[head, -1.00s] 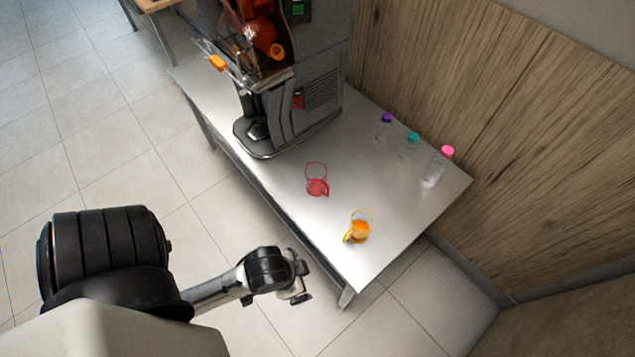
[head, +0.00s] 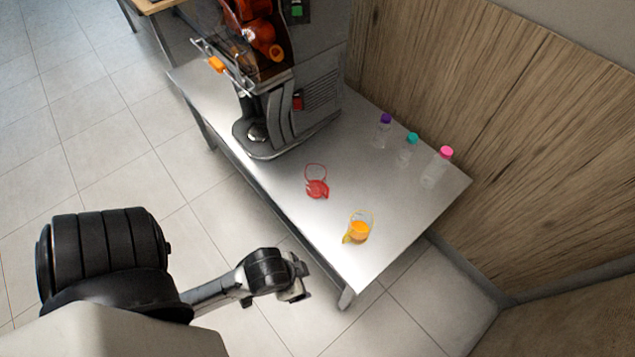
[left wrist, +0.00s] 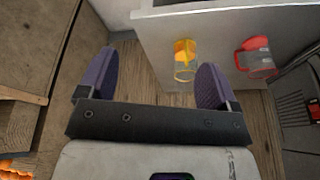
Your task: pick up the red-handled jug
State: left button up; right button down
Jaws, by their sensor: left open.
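The red-handled jug (head: 316,186) is a small clear jug with a red handle, standing on the metal table (head: 400,215) in front of the juicer. It also shows at the right of the left wrist view (left wrist: 258,60). My left gripper (head: 300,283) is off the table's front edge, apart from the jug. In the left wrist view its two fingers (left wrist: 152,88) are spread, with nothing held between them. My right gripper is in neither view.
A yellow-handled jug (head: 358,228) with orange contents stands near the table's front corner. It shows past the fingers in the left wrist view (left wrist: 184,58). The juicer (head: 300,90) stands at the table's far end. Bottles with purple (head: 386,118), teal (head: 412,138) and pink (head: 445,153) caps stand near the wooden wall.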

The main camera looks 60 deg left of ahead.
pick_arm(q)
jog(key=c, duration=1.1)
